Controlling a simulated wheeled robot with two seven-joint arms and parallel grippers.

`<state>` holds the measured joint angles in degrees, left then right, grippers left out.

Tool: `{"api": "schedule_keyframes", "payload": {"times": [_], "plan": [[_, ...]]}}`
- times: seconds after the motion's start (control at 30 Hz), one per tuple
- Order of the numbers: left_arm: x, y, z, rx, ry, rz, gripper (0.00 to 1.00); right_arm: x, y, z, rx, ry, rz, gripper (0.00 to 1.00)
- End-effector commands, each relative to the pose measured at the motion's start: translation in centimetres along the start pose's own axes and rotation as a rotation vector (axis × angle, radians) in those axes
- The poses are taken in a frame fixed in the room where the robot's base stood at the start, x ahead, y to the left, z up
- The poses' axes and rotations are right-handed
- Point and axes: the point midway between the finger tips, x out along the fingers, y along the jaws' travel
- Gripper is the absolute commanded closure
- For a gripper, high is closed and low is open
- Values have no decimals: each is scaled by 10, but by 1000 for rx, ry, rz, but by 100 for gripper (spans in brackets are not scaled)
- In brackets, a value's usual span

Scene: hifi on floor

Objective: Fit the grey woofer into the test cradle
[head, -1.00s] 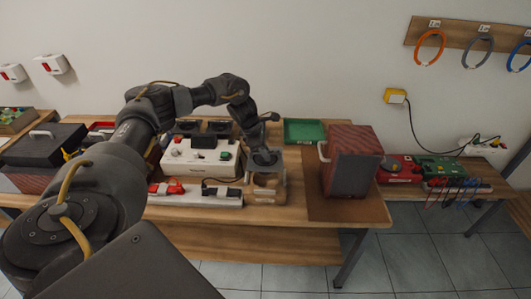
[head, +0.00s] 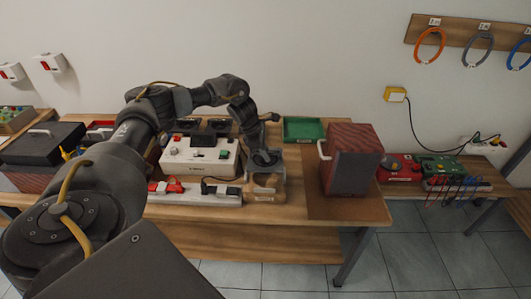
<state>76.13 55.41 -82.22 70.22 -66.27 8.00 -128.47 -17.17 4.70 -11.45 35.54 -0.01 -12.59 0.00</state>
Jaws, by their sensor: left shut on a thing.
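My left gripper (head: 266,160) reaches over the table from the left, its jaws pointing down. It is shut on the grey woofer (head: 265,157), a dark round shape mostly hidden by the gripper. The woofer is at the top of the wooden test cradle (head: 267,187), which stands near the table's front edge. I cannot tell whether the woofer is seated in the cradle or just above it. My right gripper is not in view.
A white device (head: 200,157) and a power strip (head: 205,194) stand left of the cradle. A red speaker box (head: 350,160) stands right on a brown mat (head: 335,209). A green tray (head: 303,129) lies behind. Red and green cases (head: 440,167) sit on the right-hand table.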

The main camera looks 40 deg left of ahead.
Motion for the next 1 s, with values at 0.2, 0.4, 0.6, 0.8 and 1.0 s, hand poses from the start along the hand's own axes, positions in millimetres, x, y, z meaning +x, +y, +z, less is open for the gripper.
{"api": "schedule_keyframes", "payload": {"times": [0.2, 0.4, 0.6, 0.8, 1.0], "plan": [[6, 1, -1, 1, -4, 2, 100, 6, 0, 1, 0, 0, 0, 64], [12, 1, -4, 1, -4, 2, 100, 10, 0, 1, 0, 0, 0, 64], [18, 1, -6, 1, -4, 2, 100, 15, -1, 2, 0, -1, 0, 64], [23, 1, -8, 0, -4, 2, 100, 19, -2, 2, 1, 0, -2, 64], [29, 1, -11, 0, -4, 2, 100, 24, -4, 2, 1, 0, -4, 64]]}}
